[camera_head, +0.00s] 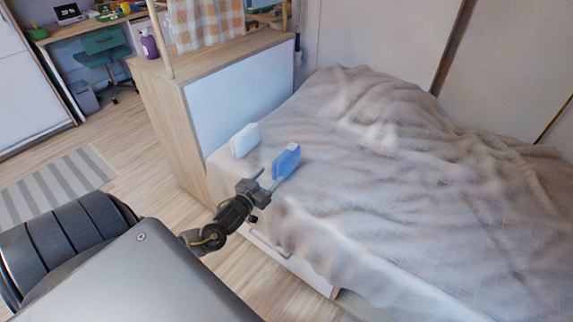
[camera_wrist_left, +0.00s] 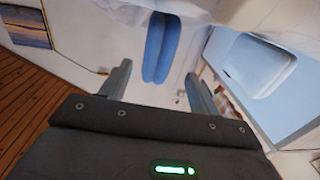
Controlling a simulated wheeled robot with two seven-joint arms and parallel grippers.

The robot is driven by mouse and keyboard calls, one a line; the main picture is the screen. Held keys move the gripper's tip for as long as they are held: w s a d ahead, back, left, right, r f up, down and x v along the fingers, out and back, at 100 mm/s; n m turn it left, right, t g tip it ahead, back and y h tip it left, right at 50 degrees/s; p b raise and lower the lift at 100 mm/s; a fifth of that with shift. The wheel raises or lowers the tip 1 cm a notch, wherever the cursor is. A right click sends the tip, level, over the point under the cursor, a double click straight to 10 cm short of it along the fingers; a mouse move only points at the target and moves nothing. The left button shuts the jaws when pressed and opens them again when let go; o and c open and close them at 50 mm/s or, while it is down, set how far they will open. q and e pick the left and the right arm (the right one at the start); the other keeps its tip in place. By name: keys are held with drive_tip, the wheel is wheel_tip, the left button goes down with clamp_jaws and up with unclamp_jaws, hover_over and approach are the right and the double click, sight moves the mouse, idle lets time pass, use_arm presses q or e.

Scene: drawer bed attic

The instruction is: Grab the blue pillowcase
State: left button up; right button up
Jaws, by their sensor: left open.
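The blue pillowcase (camera_head: 286,162) is a small folded blue piece standing on the bed near its front left edge. My left gripper (camera_head: 266,181) is open at the near side of it, with its fingers pointing toward it. In the left wrist view the blue pillowcase (camera_wrist_left: 161,48) shows ahead of the open left gripper (camera_wrist_left: 160,85), in line with the gap between the fingers. In that view it appears beyond the fingertips, and I cannot tell how far. My right gripper is not in view.
A white folded piece (camera_head: 245,140) stands on the bed left of the blue one. The bed (camera_head: 400,210) has a rumpled beige cover. A wooden cabinet (camera_head: 165,110) borders the bed on the left. Striped rug (camera_head: 55,185) and open floor lie farther left.

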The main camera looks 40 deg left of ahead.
sight(274, 172)
use_arm(q)
drive_tip(key=w, duration=0.3)
drive_tip(key=shift+w+a+f, duration=0.1)
drive_tip(key=shift+w+a, duration=0.05)
drive_tip(key=shift+w, duration=0.15)
drive_tip(key=w, duration=0.4)
drive_tip(key=shift+w+b, duration=0.2)
drive_tip(key=shift+b, duration=0.15)
drive_tip(key=shift+w, duration=0.35)
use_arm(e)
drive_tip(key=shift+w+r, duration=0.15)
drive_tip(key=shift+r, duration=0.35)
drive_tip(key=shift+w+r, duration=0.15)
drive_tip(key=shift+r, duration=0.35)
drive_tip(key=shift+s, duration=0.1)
use_arm(q)
drive_tip(key=shift+c, duration=0.9)
drive_tip(key=c, duration=0.9)
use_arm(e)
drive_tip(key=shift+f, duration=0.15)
use_arm(q)
drive_tip(key=shift+c, duration=0.2)
